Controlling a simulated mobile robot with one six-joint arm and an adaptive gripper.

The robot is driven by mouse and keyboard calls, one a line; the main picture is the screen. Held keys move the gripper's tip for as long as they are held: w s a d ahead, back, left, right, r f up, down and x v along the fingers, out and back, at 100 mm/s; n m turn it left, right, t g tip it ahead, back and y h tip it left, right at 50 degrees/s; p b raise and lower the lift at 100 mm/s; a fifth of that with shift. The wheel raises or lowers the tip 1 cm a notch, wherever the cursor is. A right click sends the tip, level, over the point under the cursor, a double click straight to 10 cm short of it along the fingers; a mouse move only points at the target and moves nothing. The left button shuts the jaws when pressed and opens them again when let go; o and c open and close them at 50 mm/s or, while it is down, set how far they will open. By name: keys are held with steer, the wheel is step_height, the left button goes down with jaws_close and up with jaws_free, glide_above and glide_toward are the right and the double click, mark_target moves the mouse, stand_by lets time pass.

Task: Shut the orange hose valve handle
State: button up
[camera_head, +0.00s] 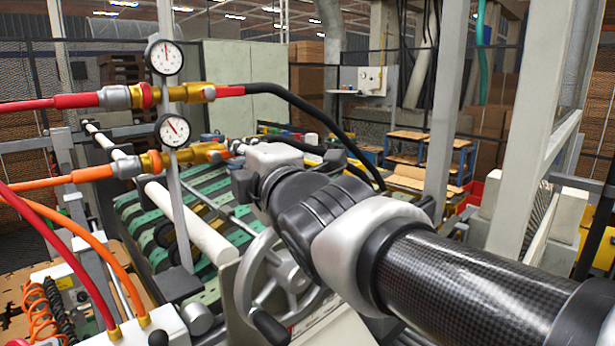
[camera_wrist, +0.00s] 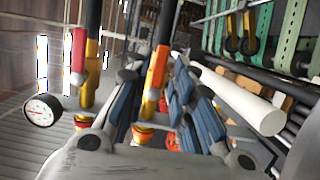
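The orange hose (camera_head: 92,173) runs into a brass valve fitting (camera_head: 205,152) below the red hose's fitting in the head view. My gripper (camera_head: 238,160) is at the right end of this fitting, and my arm hides part of it. In the wrist view, a red-orange lever handle (camera_wrist: 159,66) on a yellow fitting shows between the spread blue-padded fingers of my gripper (camera_wrist: 158,88). The fingers stand apart with a gap on the right. I cannot tell whether either finger touches the handle.
The red hose (camera_head: 75,101) with its brass fitting (camera_head: 195,93) runs above. Two dial gauges (camera_head: 165,57) (camera_head: 173,130) sit on a grey post. A handwheel (camera_head: 280,275) is below my arm. A white roller (camera_head: 190,222) and green belts lie behind the post.

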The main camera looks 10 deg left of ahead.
steer(key=w+a+p, duration=0.1)
steer(key=w+p, duration=0.1)
steer(key=shift+w+a+m, duration=0.3)
steer(key=shift+a, duration=0.1)
steer(key=shift+p, duration=0.3)
